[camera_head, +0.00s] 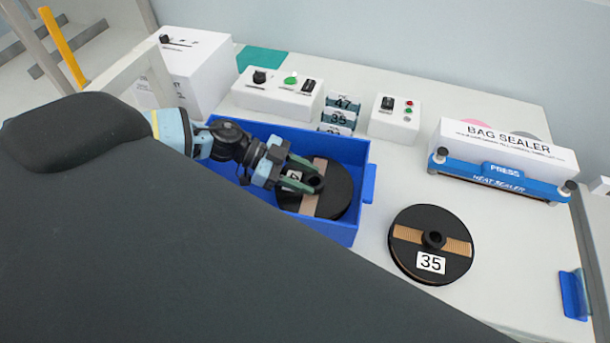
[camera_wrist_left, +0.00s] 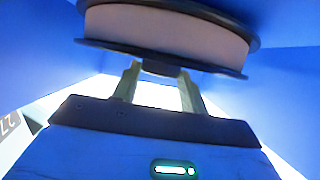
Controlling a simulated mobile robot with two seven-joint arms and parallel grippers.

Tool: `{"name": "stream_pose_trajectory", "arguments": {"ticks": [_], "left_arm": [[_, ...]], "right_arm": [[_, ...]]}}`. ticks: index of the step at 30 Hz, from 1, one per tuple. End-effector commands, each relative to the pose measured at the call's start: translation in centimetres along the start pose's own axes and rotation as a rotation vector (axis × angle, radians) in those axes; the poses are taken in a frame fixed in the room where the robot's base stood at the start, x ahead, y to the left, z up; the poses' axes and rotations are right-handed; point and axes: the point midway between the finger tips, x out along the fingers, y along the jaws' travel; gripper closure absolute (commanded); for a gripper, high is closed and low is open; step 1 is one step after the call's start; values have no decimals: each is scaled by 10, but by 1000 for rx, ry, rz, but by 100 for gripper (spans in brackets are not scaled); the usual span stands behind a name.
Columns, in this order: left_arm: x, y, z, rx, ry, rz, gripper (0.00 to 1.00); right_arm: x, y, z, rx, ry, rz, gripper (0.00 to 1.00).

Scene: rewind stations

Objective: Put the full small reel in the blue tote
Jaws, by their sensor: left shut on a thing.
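A black reel (camera_head: 338,192) with a tan strip and a partly hidden white label is inside the blue tote (camera_head: 351,234). In the left wrist view, the same reel (camera_wrist_left: 165,28) shows pale material wound thickly between its dark flanges, with blue tote walls (camera_wrist_left: 290,85) around it. My left gripper (camera_head: 312,181) reaches into the tote and is shut on the reel's hub; its fingers also show in the left wrist view (camera_wrist_left: 158,78). I cannot tell whether the reel touches the tote floor. My right gripper is not in view.
Another black reel (camera_head: 431,245), labelled 35, lies flat on the white table right of the tote. A bag sealer (camera_head: 505,160) stands at the right. Control boxes (camera_head: 278,93) and numbered cards (camera_head: 338,117) sit behind the tote. Table between tote and sealer is partly clear.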

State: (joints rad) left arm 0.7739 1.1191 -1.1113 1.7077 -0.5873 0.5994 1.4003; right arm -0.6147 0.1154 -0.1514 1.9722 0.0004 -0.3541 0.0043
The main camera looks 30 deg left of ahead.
Motion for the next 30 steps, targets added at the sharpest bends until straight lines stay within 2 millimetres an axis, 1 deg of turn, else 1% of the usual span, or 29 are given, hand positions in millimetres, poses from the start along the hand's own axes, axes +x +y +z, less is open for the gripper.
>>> {"name": "stream_pose_trajectory", "arguments": {"ticks": [2,9,13,14,18,19,27,30], "left_arm": [[3,0,6,-2,3,0,98],[2,-1,4,3,4,-1,98],[4,-1,8,2,3,-1,98],[4,0,9,1,1,0,56],[4,0,9,1,1,0,38],[4,0,9,1,1,0,35],[3,0,8,1,0,0,35],[0,0,6,0,-1,-1,35]], "right_arm": [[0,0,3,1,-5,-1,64],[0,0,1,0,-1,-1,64],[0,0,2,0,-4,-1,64],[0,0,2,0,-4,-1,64],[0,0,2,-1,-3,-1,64],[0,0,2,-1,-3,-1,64],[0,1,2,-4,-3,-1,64],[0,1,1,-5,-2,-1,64]]}}
